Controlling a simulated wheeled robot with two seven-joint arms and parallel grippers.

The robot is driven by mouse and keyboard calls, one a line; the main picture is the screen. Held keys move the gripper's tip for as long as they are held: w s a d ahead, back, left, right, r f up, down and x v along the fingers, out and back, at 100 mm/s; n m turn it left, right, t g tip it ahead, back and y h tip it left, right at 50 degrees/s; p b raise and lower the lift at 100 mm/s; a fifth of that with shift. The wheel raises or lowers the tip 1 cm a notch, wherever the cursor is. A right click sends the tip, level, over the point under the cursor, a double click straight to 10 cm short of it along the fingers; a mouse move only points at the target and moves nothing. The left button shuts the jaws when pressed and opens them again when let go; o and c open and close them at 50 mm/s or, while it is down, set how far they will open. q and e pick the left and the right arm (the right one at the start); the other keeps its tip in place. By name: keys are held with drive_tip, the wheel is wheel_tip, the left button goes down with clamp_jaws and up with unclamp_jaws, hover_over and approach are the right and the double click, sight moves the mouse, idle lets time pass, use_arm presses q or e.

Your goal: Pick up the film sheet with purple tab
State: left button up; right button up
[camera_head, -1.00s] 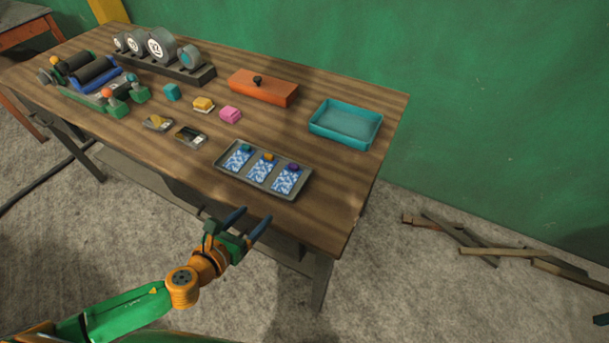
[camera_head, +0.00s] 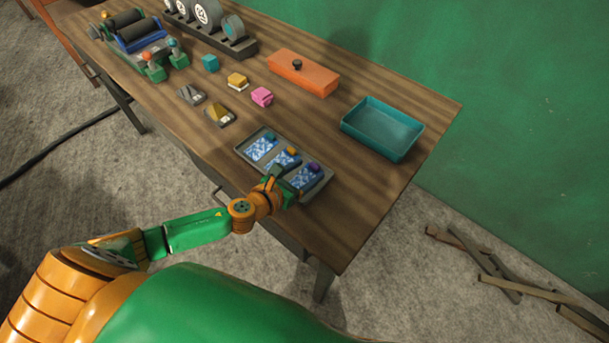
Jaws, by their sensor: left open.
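The film sheet with the purple tab (camera_head: 306,178) is blue and white and lies in the rightmost place of a grey tray (camera_head: 327,182). Its purple tab (camera_head: 313,168) is at its far end. Two like sheets lie to its left, one with an orange tab (camera_head: 293,151) and one with a teal tab (camera_head: 270,137). My left gripper (camera_head: 286,177) is open over the tray's near edge, at the near left part of the purple-tab sheet, and hides part of it. I cannot tell whether it touches. My right gripper is not in view.
A teal open tray (camera_head: 381,128) stands to the right and an orange lidded box (camera_head: 303,73) behind. Pink (camera_head: 262,97), yellow (camera_head: 237,81) and teal (camera_head: 210,63) blocks and a roller machine (camera_head: 130,35) are further left.

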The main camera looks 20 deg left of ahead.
use_arm(q)
drive_tip(key=shift+x, duration=0.8)
drive_tip(key=shift+s, duration=0.15)
drive_tip(key=c, duration=1)
drive_tip(key=shift+r, duration=0.1)
